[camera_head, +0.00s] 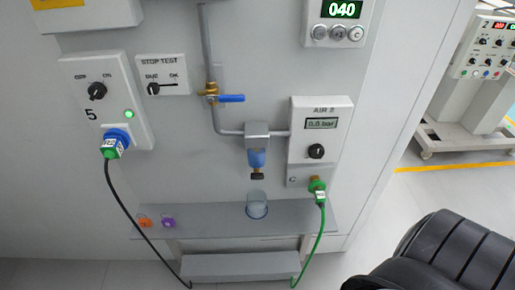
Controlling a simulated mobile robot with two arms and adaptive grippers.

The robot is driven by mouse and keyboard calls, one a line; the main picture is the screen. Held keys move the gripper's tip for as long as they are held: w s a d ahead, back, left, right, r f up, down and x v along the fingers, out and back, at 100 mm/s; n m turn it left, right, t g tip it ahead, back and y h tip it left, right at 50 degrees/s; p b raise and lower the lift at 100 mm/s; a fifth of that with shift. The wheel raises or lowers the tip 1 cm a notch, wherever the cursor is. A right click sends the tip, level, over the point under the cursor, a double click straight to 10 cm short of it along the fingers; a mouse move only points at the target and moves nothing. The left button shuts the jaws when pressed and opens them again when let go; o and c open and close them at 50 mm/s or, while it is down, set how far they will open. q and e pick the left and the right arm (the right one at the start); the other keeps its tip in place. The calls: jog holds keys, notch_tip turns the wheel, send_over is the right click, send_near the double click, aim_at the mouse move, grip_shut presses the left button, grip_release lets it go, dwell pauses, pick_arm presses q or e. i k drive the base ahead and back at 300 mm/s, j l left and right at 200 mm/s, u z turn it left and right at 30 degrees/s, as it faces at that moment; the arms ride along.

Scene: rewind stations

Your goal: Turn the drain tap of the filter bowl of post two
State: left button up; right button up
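The filter bowl (257,158) is a small blue bowl under a grey metal head (257,134) on the wall panel, at the centre of the head view. A dark knob, seemingly its drain tap (257,176), sits at the bottom of the bowl. Its turned position is too small to tell. A clear bluish cup (257,206) stands on the grey shelf (205,222) below the tap, apart from it. To the right is a box labelled AIR 2 (298,128), with a display that seems to read 0.0 bar. Neither gripper is in view.
A brass valve with a blue lever (231,98) is on the pipe above left. A black cable (133,200) and a green cable (321,225) hang at the sides. Orange (145,221) and purple (168,222) tags lie on the shelf's left. A dark ribbed shape fills the lower right.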

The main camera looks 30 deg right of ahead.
aim_at(256, 175)
jog(key=z, duration=1.55)
